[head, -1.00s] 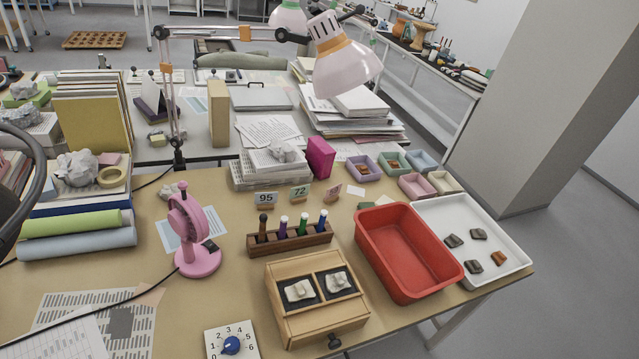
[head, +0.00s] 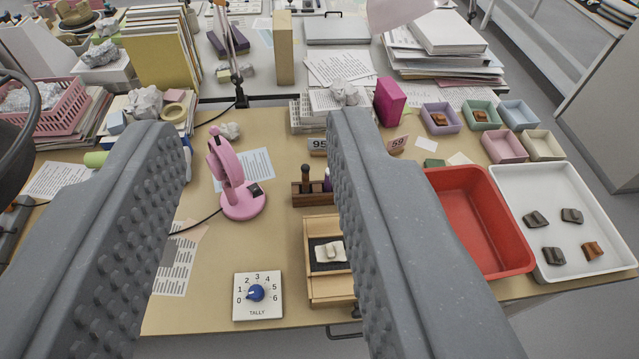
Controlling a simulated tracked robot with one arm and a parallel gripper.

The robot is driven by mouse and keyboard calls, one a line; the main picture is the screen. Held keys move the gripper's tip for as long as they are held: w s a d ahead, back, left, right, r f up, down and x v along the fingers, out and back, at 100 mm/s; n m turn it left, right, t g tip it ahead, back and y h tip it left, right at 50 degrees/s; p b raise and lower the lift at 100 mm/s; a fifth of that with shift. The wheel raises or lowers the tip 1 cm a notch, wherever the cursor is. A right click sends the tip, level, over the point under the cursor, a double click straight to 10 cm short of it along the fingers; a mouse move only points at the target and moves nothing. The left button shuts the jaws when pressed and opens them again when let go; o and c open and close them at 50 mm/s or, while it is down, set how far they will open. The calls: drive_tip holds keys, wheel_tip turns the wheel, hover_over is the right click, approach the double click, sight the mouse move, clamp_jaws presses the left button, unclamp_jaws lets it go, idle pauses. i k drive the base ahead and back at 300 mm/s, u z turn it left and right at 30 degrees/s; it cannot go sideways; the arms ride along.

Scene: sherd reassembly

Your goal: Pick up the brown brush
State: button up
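The brown brush (head: 305,178) stands upright at the left end of a dark wooden rack (head: 302,198) on the table. The purple brush (head: 327,181) beside it is partly covered by my right finger, and the rest of the rack is hidden behind that finger. My gripper (head: 255,130) is open and empty, its two ridged grey fingers wide apart in the foreground. In the picture, the brown brush lies between the fingers, close to the right one. The gripper is not touching it as far as I can see.
A pink fan (head: 238,190) stands left of the rack. A wooden box (head: 330,290) with a pale sherd and a tally dial (head: 257,296) are in front. A red tray (head: 480,225) and a white tray (head: 570,210) with several sherds are at right.

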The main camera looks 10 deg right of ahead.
sight(305, 169)
drive_tip(key=z, duration=0.1)
drive_tip(key=i, duration=1)
drive_tip(key=u, duration=0.05)
